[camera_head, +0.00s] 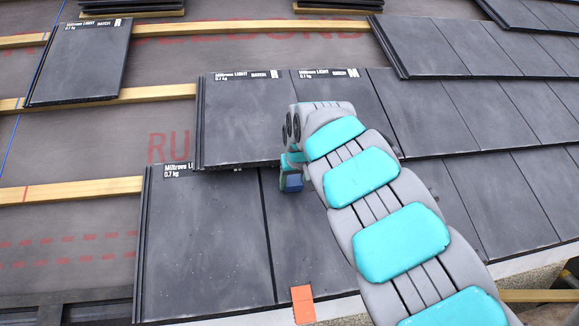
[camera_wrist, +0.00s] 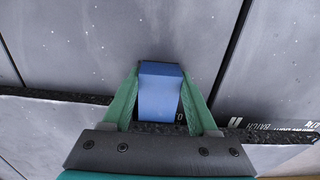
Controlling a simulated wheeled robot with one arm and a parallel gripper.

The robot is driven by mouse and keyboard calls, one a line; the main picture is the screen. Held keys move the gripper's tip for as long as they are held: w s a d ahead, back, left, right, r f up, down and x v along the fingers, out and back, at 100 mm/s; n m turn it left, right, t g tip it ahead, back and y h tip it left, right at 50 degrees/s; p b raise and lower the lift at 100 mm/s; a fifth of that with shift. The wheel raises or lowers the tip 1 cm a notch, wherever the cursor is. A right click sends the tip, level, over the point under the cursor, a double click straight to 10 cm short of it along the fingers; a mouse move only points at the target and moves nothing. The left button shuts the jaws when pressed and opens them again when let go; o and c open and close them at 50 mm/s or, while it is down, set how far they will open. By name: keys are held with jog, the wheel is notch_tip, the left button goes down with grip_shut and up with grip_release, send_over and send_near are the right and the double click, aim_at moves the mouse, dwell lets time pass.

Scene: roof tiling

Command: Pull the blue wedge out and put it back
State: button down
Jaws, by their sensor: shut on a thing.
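The blue wedge (camera_wrist: 160,95) sits between the green fingers of my gripper (camera_wrist: 158,82) in the wrist view, and the fingers are shut on it. In the head view the wedge (camera_head: 292,183) shows as a small blue block under my gripper (camera_head: 291,165), at the lower edge of an upper-row dark tile (camera_head: 238,120). In the wrist view the wedge crosses the line of that rough dark tile edge (camera_wrist: 60,95). I cannot tell whether any of it is under the tile. My arm hides part of the tiles there.
An orange piece (camera_head: 302,305) lies at the bottom edge of the lower tile row (camera_head: 205,240). Wooden battens (camera_head: 70,190) and grey membrane lie bare at the left. A loose-edged tile (camera_head: 80,62) lies at upper left. Laid tiles (camera_head: 450,110) cover the right.

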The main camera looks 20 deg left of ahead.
aim_at(303, 242)
jog(key=shift+s+d+f+b, duration=0.45)
jog(key=shift+s+b, duration=0.2)
jog(key=shift+b, duration=0.5)
jog(key=shift+s+d+f+b, duration=0.45)
jog(key=shift+s+b, duration=0.2)
jog(key=shift+b, duration=0.55)
jog(key=shift+s+d+f+b, duration=0.35)
jog(key=shift+s+f+b, duration=0.25)
jog(key=shift+b, duration=0.55)
jog(key=shift+s+d+f+b, duration=0.1)
jog(key=shift+s+d+b, duration=0.1)
jog(key=shift+s+b, duration=0.15)
jog(key=shift+s+d+f+b, duration=0.15)
jog(key=shift+s+f+b, duration=0.05)
jog(key=shift+b, duration=0.2)
